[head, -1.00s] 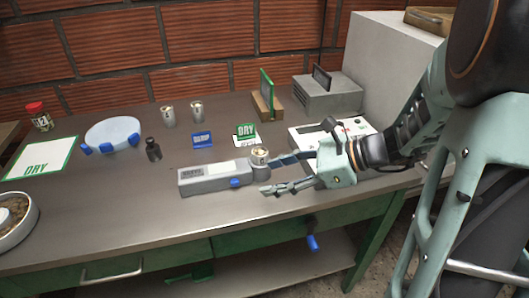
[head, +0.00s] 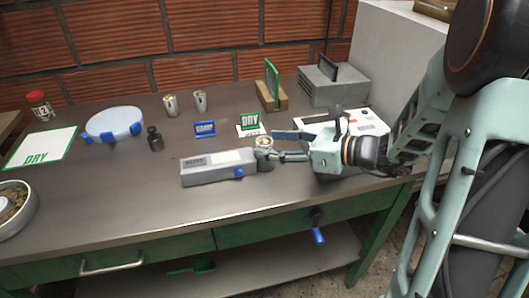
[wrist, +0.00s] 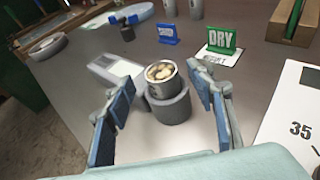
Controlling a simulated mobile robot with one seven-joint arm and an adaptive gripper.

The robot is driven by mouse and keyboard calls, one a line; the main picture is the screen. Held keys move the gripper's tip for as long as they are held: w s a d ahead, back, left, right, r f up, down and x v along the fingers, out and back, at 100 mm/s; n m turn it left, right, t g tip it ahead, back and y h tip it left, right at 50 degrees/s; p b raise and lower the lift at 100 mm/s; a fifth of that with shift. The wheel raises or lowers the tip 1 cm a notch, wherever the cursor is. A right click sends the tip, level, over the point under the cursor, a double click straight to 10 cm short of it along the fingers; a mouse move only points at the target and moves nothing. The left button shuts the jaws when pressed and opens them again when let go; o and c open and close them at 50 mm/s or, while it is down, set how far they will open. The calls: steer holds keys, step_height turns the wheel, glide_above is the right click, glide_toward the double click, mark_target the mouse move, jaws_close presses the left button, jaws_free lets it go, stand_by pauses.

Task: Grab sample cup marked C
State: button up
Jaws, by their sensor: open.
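A small metal sample cup (head: 264,142) filled with pale beans sits on the round right end of a grey handheld meter (head: 212,168). In the wrist view the cup (wrist: 161,77) stands upright on the grey round holder (wrist: 171,107). No letter is readable on it. My gripper (head: 275,144) is open, with its blue-padded fingers on the left and right of the cup in the wrist view (wrist: 164,98). Gaps show on both sides. Two similar metal cups, (head: 171,105) and (head: 200,103), stand farther back; their marks are not readable.
A blue sign (head: 205,129) and a green DRY sign (head: 250,121) stand behind the meter. A dark weight (head: 155,139) and a pale round dish (head: 114,122) are left. The table front is clear.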

mark_target(264, 141)
steer(key=shift+x, duration=1.55)
steer(key=shift+w+d, duration=0.1)
steer(key=shift+w, duration=0.05)
steer(key=shift+c, duration=0.4)
steer(key=c, duration=1.2)
